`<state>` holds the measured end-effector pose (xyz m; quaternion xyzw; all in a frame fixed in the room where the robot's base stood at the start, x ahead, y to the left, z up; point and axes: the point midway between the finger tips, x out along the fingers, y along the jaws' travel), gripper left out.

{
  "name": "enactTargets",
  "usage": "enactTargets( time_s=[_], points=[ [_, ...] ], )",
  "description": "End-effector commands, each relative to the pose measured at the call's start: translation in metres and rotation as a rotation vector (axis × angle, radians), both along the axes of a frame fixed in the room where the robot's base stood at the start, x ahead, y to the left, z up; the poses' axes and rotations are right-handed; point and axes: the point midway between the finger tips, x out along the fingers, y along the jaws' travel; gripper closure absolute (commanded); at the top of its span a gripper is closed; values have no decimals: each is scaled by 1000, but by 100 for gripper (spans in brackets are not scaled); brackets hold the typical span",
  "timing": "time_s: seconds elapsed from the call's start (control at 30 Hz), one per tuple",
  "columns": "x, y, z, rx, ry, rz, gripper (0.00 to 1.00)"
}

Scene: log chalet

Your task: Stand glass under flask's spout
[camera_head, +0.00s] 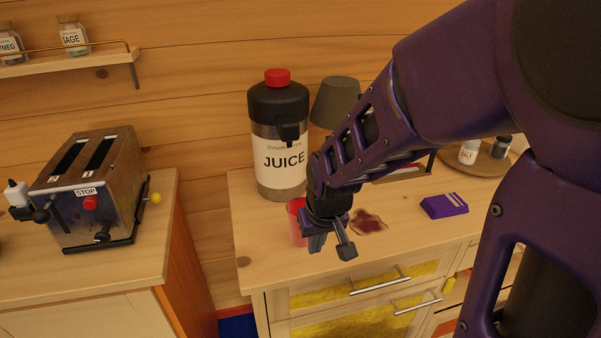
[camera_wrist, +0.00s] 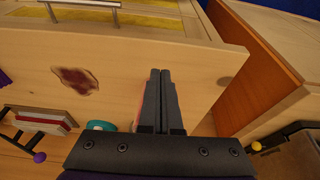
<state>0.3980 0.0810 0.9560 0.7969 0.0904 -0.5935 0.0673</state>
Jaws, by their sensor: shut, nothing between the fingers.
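The flask (camera_head: 279,165) is a steel jug with a black top, a red cap and a JUICE label. It stands upright at the back left of the counter, its black spout (camera_head: 290,134) facing front. A red see-through glass (camera_head: 296,224) stands on the counter in front of the flask, partly hidden behind my gripper (camera_head: 332,249). My gripper points down beside the glass, to its right and nearer the camera. In the wrist view my gripper (camera_wrist: 160,72) has its fingers together and empty. Only a red sliver of the glass (camera_wrist: 141,108) shows beside them.
A dark red stain (camera_head: 367,222) and a purple box (camera_head: 444,205) lie on the counter (camera_head: 262,251) to the right. A grey lamp (camera_head: 335,102) stands behind my arm. A toaster (camera_head: 92,188) is on the left counter, across a gap. Salt (camera_head: 469,152) sits at the back right.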

Motion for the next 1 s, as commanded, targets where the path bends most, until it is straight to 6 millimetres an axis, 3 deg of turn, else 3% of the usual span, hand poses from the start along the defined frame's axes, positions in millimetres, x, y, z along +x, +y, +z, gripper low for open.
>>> enactTargets(
  time_s=[0.03,0.37,0.4,0.6,1.0],
  points=[
    [2,1,-16,0,1,0,100],
    [18,4,-66,0,0,0,100],
    [27,6,-58,0,-2,1,100],
    [50,12,-57,0,-1,0,100],
    [56,13,-57,1,-1,-1,100]
  ],
)
